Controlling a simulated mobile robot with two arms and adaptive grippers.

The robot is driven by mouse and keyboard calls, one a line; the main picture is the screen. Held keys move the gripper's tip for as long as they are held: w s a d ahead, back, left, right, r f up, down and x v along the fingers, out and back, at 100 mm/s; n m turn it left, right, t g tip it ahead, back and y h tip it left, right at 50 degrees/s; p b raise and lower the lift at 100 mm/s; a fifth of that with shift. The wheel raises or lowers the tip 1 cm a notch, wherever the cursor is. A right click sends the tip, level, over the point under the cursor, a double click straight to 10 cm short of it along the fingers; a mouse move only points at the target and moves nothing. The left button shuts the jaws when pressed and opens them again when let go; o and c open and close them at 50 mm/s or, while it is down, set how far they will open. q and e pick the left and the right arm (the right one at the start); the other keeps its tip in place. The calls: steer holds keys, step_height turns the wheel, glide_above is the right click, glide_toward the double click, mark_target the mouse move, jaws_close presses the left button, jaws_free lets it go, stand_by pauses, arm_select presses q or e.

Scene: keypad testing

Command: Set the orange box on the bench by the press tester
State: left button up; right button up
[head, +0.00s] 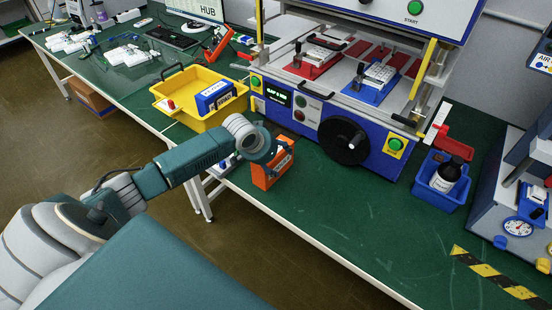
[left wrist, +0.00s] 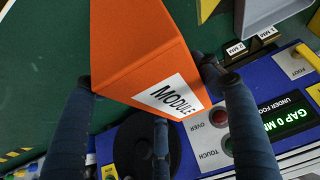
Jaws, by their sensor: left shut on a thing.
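The orange box (head: 264,178), with a white label, is at the bench's front edge area, in front of the blue machine with the green display (head: 279,96). In the left wrist view the box (left wrist: 135,45) shows a "MODULE" label and sits between my fingers. My left gripper (head: 277,150) is shut on it from above; the gripper also shows in the left wrist view (left wrist: 160,90). I cannot tell whether the box's underside touches the green bench (head: 320,225). My right gripper is not in view.
A yellow tray (head: 178,108) holding a blue box (head: 214,98) stands left of the machine. A black round knob (head: 343,140) juts from the machine's front. A blue bin (head: 437,190) with a bottle is at right. The bench's front middle is clear up to striped tape (head: 490,277).

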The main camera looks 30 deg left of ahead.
arm_select(q)
steer(key=shift+f, duration=0.1)
steer(key=o, duration=1.3)
steer(key=shift+o, duration=0.2)
steer(key=shift+s+r, duration=0.1)
steer(key=shift+r, duration=0.25)
steer(key=v, duration=1.1)
steer(key=shift+s+r+b, duration=0.15)
steer(key=shift+r+b, duration=0.1)
steer(key=shift+b, duration=0.15)
